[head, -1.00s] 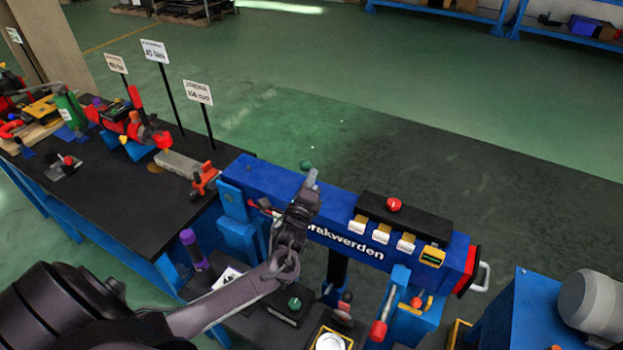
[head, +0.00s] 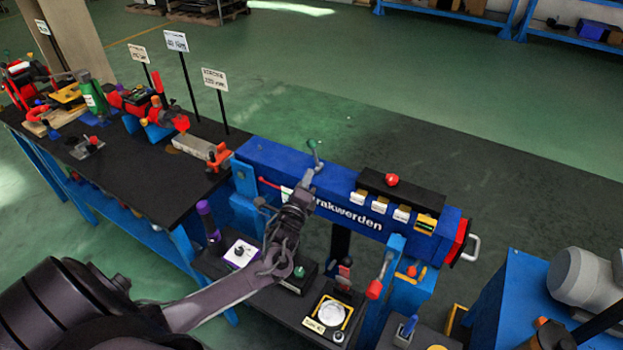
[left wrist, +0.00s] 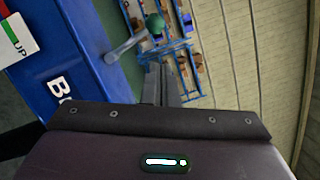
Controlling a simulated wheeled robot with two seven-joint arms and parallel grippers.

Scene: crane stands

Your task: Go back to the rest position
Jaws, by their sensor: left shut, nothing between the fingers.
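My left gripper (head: 307,182) is in the middle of the head view, in front of the blue beam with white lettering (head: 345,211). Its fingers are shut and empty; they also show closed together in the left wrist view (left wrist: 159,84). A grey lever with a green knob (head: 312,145) rises from the beam just beyond the fingertips. In the left wrist view the lever's green knob (left wrist: 155,24) appears above the fingers, with no visible contact. My right gripper is not in view.
A black bench (head: 110,175) with several tools and signs stands at the left. A lower shelf with knobs and a round white dial (head: 331,313) lies below the beam. A blue stand with a grey motor (head: 590,285) is at the right. The floor beyond is open.

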